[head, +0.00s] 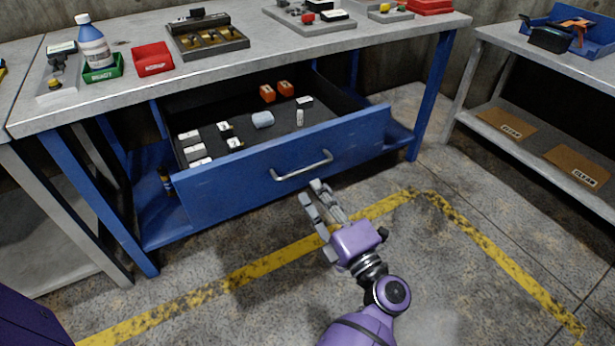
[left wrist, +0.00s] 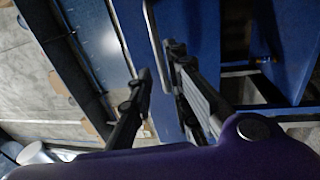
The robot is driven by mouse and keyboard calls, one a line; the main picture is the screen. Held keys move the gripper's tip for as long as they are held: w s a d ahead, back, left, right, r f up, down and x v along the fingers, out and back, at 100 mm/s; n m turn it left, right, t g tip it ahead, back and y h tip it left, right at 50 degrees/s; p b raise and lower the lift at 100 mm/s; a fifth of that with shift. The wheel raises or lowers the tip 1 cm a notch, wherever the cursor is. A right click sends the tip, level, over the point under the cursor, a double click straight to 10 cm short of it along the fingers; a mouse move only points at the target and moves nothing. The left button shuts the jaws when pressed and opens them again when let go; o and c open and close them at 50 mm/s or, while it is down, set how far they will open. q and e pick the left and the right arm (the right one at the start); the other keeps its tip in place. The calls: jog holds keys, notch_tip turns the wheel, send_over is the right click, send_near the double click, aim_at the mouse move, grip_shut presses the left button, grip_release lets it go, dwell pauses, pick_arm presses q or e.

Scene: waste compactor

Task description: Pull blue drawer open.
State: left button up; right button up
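The blue drawer (head: 240,176) under the workbench is pulled out, and its inside shows from above. Its silver bar handle (head: 301,167) is on the front face; it also shows in the left wrist view (left wrist: 153,32). My left gripper (head: 318,190) is just below and in front of the handle's right end. In the left wrist view the fingers of my left gripper (left wrist: 160,70) are apart, with nothing held between them. The handle's end is close to the right finger; I cannot tell whether they touch. My right gripper is not in view.
The drawer holds several small white boxes, orange boxes (head: 276,91) and a grey-blue roll (head: 262,119). The workbench top (head: 290,42) carries trays, bins and a blue bottle (head: 93,45). A side shelf (head: 560,150) stands right. The floor before the drawer is clear.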

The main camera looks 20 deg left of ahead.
pick_arm(q)
jog(key=shift+v, duration=2.4)
